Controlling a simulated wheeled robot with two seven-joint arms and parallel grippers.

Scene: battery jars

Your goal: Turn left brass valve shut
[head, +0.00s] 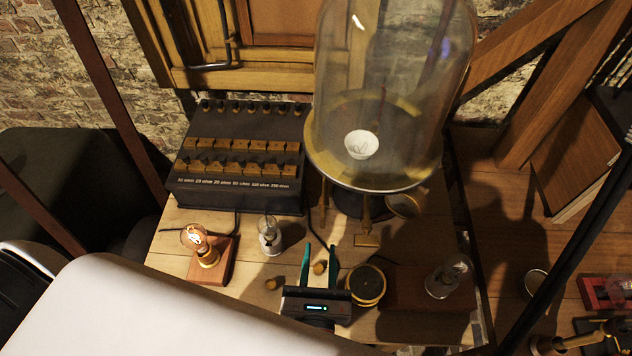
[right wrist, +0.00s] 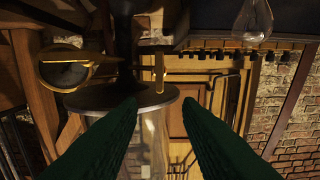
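A glass bell jar (head: 385,80) stands on a dark round plate at the back of the bench. Two slim brass valve parts hang below the plate: the left brass valve (head: 323,198) and a right one (head: 366,212) with a flat brass crossbar. In the right wrist view, which looks upside down, a narrow upright brass piece (right wrist: 159,68), seemingly the left valve, shows beyond the fingertips. My right gripper (head: 320,248) has green fingers spread apart, nothing between them, short of the left valve. Its fingers also show in the wrist view (right wrist: 160,104). My left gripper is out of view.
A dark resistance box (head: 240,190) stands left of the jar. Small bulbs stand on the bench, one lit (head: 195,238) and one unlit (head: 269,238). A round brass-rimmed instrument (head: 366,286) sits close right of my right gripper. A brass-rimmed disc (head: 404,205) hangs beside the right valve.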

